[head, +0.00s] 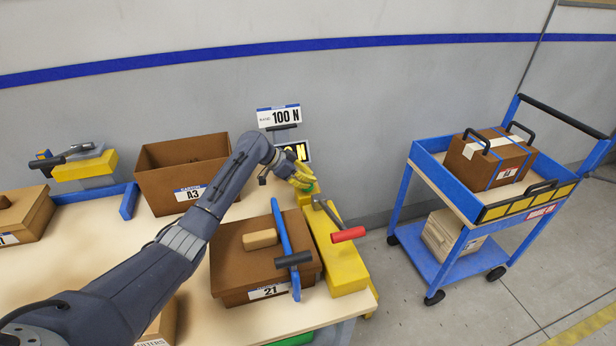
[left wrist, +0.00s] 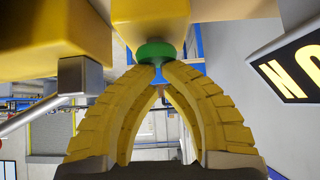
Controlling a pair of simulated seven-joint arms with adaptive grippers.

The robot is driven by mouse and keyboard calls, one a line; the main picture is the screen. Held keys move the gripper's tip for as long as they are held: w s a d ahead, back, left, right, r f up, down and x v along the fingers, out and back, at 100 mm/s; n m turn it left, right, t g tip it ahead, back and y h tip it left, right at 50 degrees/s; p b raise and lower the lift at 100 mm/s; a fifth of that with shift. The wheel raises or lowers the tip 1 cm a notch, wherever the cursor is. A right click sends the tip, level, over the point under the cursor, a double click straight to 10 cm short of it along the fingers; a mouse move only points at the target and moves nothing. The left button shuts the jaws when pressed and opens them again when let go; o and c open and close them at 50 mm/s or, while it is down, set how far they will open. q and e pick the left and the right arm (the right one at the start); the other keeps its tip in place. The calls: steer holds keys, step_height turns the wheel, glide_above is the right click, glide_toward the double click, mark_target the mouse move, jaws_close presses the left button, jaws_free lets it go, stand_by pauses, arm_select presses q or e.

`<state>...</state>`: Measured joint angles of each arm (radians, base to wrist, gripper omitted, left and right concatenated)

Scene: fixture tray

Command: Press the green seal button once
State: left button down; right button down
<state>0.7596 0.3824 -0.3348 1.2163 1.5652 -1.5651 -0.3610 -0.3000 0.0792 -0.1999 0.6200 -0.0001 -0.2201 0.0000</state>
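The green seal button (left wrist: 155,53) shows in the left wrist view as a round green cap on a yellow block (left wrist: 155,20). In the head view only a little green (head: 311,187) shows beside my fingers. My left gripper (head: 302,181) is at the yellow fixture at the table's back right. Its yellow ribbed fingers (left wrist: 158,68) curve together in the left wrist view, with the tips drawn in right at the button. They look shut with nothing held between them. I cannot tell whether the button is pressed down. My right gripper is in neither view.
An open box marked A3 (head: 160,155), a 100 N sign (head: 279,116) and a lit display (head: 296,152) stand near. A blue cart (head: 425,170) stands right.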

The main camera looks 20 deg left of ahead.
arm_select(q)
steer(key=shift+s+f, duration=0.15)
steer(key=shift+f, duration=0.3)
step_height(320, 180, up, 5)
steer(key=shift+a+f, duration=0.1)
steer(key=v, duration=1)
steer(key=shift+w, duration=0.2)
stand_by(0.4)
